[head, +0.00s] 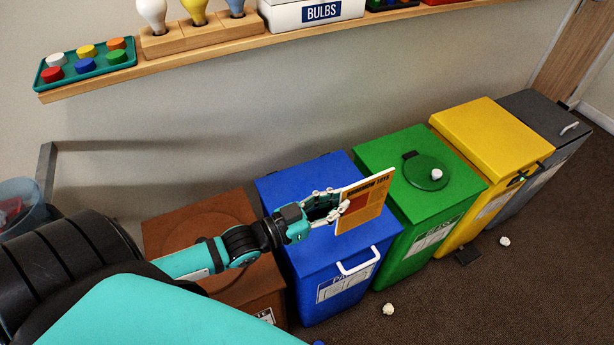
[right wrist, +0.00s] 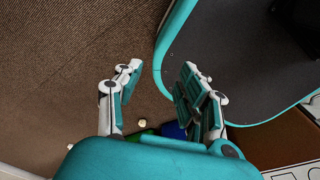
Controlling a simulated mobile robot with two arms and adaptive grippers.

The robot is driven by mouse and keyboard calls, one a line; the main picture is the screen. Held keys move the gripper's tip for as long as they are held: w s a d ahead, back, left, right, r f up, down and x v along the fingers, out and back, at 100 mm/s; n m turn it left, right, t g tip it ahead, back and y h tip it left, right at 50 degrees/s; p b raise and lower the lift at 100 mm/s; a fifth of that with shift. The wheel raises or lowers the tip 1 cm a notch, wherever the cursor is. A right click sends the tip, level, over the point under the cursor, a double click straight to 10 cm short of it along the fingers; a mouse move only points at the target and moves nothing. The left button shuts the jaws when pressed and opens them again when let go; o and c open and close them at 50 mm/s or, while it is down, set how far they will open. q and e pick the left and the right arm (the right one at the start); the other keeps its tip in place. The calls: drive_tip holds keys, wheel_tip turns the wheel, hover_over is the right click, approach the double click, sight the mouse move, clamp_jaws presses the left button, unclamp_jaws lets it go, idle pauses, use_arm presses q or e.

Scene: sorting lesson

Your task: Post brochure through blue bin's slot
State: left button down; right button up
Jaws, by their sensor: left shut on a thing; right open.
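The brochure (head: 365,202), a yellow and orange booklet with a dark title band, is held upright above the blue bin's lid. My left gripper (head: 337,207) is shut on its left edge. The blue bin (head: 330,268) stands between the brown and green bins, with a white handle and a paper label on its front. The slot is not clearly visible; the gripper and brochure cover part of the lid. My right gripper (right wrist: 158,88) is open and empty in the right wrist view, above the carpet.
The green bin (head: 417,213) has a round lid with a white crumpled ball on it. The yellow bin (head: 487,138), grey bin (head: 545,115) and brown bin (head: 200,228) stand in the row. Crumpled balls (head: 388,309) lie on the carpet. A wooden shelf (head: 215,48) runs above.

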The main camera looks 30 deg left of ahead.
use_arm(q)
drive_tip(key=shift+w+a+f+b, duration=1.25)
drive_tip(key=shift+w+a, duration=1.65)
drive_tip(key=shift+a, duration=2.95)
drive_tip(key=shift+h, duration=0.3)
wheel_tip(320, 180, down, 5)
drive_tip(key=b, duration=0.5)
drive_tip(key=shift+f+b, duration=0.1)
drive_tip(key=shift+b, duration=0.2)
use_arm(e)
wheel_tip(320, 180, down, 9)
drive_tip(key=d, duration=0.2)
use_arm(q)
drive_tip(key=shift+s, duration=0.1)
use_arm(e)
drive_tip(key=shift+s+r, duration=0.1)
drive_tip(key=shift+r, duration=0.1)
use_arm(q)
drive_tip(key=shift+p, duration=0.3)
use_arm(e)
drive_tip(key=shift+a, duration=0.2)
